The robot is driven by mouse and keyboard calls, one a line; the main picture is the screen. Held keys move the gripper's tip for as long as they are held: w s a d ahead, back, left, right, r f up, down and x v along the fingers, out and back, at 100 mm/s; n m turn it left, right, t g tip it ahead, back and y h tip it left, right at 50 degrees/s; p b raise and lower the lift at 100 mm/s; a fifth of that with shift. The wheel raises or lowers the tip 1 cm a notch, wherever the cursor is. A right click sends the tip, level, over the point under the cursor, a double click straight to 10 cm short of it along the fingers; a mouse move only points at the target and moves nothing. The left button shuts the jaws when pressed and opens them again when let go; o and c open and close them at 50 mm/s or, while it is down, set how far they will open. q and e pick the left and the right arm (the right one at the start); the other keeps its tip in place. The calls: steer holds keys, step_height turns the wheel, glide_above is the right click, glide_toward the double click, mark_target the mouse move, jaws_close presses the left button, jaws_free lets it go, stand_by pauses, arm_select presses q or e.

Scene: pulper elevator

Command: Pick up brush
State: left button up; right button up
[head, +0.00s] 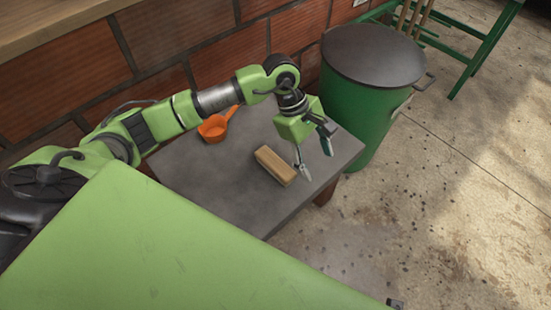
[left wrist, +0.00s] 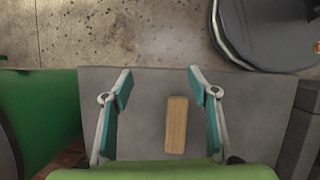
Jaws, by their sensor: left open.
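The brush (head: 275,166) shows as a light wooden block lying on the grey table, near its front right part. No bristles can be made out. It also shows in the left wrist view (left wrist: 176,125), between the lines of the two fingers and nearer the right one. My left gripper (head: 315,158) is open and empty above the table, just right of the brush in the head view. Its fingers, with teal pads, spread wide in the left wrist view (left wrist: 159,76). They do not appear to touch the brush. My right gripper is not in view.
The grey table (head: 210,185) stands against a brick wall (head: 240,65). An orange scoop (head: 214,127) lies at its back. A green barrel with a dark lid (head: 373,55) stands close to the table's right. Open concrete floor (head: 440,190) lies to the right.

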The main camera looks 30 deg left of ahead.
arm_select(q)
steer(key=w+a+y, duration=0.3)
steer(key=a+y, duration=0.2)
steer(key=a, duration=0.8)
steer(key=b, duration=0.1)
glide_above(275, 162)
steer(key=shift+m, duration=0.4)
steer(key=f, duration=0.7)
steer(key=shift+w+f, duration=0.3)
steer(key=shift+w, duration=0.1)
steer(key=f, duration=0.3)
steer(key=s+f+b, duration=0.1)
steer(key=f, duration=0.1)
steer(key=shift+f, duration=0.25)
steer(key=shift+w+f, duration=0.1)
steer(key=shift+f, duration=0.15)
steer(key=c, duration=1.3)
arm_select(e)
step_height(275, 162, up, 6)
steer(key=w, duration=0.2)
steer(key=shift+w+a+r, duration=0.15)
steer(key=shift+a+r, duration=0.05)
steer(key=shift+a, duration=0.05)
